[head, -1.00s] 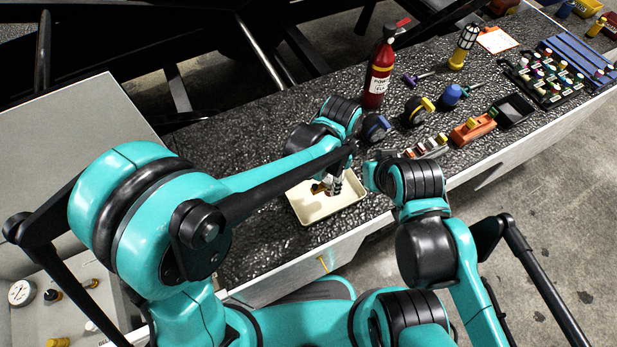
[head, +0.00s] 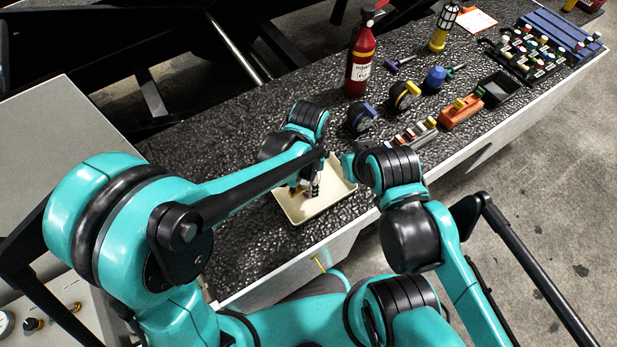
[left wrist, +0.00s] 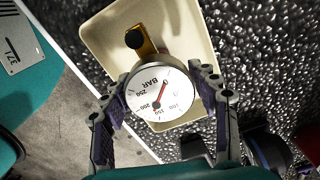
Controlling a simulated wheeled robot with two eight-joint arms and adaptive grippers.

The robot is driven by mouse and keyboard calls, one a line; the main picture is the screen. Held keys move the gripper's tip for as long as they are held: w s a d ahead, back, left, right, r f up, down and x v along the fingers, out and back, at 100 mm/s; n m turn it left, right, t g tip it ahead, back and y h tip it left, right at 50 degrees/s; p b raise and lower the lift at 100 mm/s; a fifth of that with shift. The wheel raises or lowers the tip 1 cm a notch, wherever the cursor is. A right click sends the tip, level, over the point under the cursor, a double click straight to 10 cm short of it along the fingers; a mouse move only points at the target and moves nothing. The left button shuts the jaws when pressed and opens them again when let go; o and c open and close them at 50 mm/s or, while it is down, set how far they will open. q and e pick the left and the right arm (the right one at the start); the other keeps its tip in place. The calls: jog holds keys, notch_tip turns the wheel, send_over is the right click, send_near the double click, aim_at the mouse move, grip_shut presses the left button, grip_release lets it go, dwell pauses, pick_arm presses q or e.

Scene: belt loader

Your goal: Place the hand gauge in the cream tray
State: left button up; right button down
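The hand gauge (left wrist: 160,95) has a round white dial marked BAR, a brass stem and a black end. In the left wrist view its dial faces the camera, between the two fingers of my left gripper (left wrist: 157,88), which press on its sides. The cream tray (left wrist: 185,20) is behind the gauge, and the dial overlaps the tray's near edge. In the head view my left gripper (head: 306,188) points down over the cream tray (head: 335,200), with a bit of brass showing beside it. My right gripper is mostly hidden behind its own arm, right of the tray.
A red extinguisher (head: 361,60) stands behind the tray. Blue (head: 361,118) and yellow-black (head: 404,95) round tools, an orange block (head: 461,112) and a black bin (head: 499,88) lie to the right. The dark bench top (head: 235,250) left of the tray is clear.

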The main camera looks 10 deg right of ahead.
pick_arm(q)
jog(key=shift+o, duration=0.2)
jog(key=shift+r, duration=0.1)
jog(key=shift+r, duration=0.25)
notch_tip(320, 180, up, 12)
jog(key=p, duration=0.4)
jog(key=s+a+r+n+t, duration=0.1)
jog(key=a+n+t, duration=0.1)
jog(key=a+n, duration=0.3)
jog(key=s+a+r+n+t, duration=0.1)
jog(key=a+n, duration=0.5)
jog(key=a, duration=0.7)
jog(key=s+a+r+n+t, duration=0.2)
jog(key=a+n+t, duration=0.2)
jog(key=a, duration=0.5)
jog(key=shift+a+r+n, duration=0.15)
jog(key=shift+r+n, duration=0.1)
jog(key=shift+n, duration=0.75)
